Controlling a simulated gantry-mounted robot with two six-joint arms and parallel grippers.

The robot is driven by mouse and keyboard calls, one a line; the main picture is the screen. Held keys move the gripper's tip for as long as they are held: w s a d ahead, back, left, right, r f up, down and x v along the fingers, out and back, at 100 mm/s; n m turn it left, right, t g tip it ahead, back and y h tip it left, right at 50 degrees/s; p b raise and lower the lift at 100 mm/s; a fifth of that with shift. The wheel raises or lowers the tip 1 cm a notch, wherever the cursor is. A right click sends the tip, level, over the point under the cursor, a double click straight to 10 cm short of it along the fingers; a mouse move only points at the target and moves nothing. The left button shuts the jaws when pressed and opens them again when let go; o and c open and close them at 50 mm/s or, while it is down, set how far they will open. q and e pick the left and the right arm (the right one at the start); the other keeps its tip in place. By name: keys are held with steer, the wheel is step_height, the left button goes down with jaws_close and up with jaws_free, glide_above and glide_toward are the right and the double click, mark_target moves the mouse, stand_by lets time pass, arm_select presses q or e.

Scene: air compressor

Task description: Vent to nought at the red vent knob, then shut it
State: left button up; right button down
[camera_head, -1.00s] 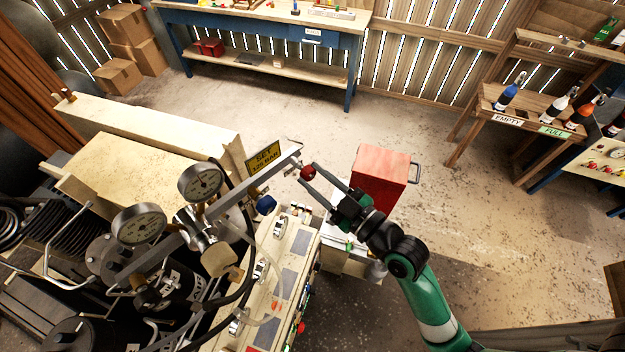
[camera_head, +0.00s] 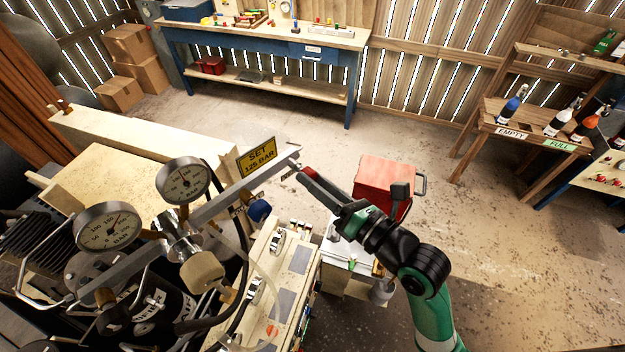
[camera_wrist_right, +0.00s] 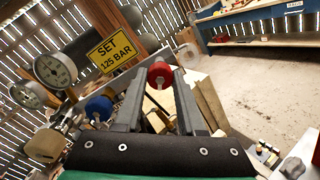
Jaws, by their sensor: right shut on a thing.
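The red vent knob (camera_head: 307,172) sits at the far end of the metal bar on the compressor, mostly covered by my right gripper (camera_head: 305,176) in the head view. In the right wrist view the red vent knob (camera_wrist_right: 160,74) is between the fingertips of my right gripper (camera_wrist_right: 160,80), which is shut on it. Two round white-faced gauges stand on the compressor, a front one (camera_head: 108,227) and a rear one (camera_head: 183,181). Their needle readings are too small to tell for sure. My left gripper is not in view.
A yellow "SET 125 BAR" sign (camera_head: 257,158) and a blue knob (camera_head: 259,211) are close to the red knob. A red toolbox (camera_head: 383,182) stands behind my right arm. A workbench (camera_head: 270,36) is at the back; bare floor lies between.

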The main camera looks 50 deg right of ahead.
steer(key=c, duration=0.6)
jaws_free()
steer(key=s+p, duration=0.3)
steer(key=s, duration=0.3)
steer(key=shift+s+a, duration=0.1)
steer(key=shift+a, duration=0.05)
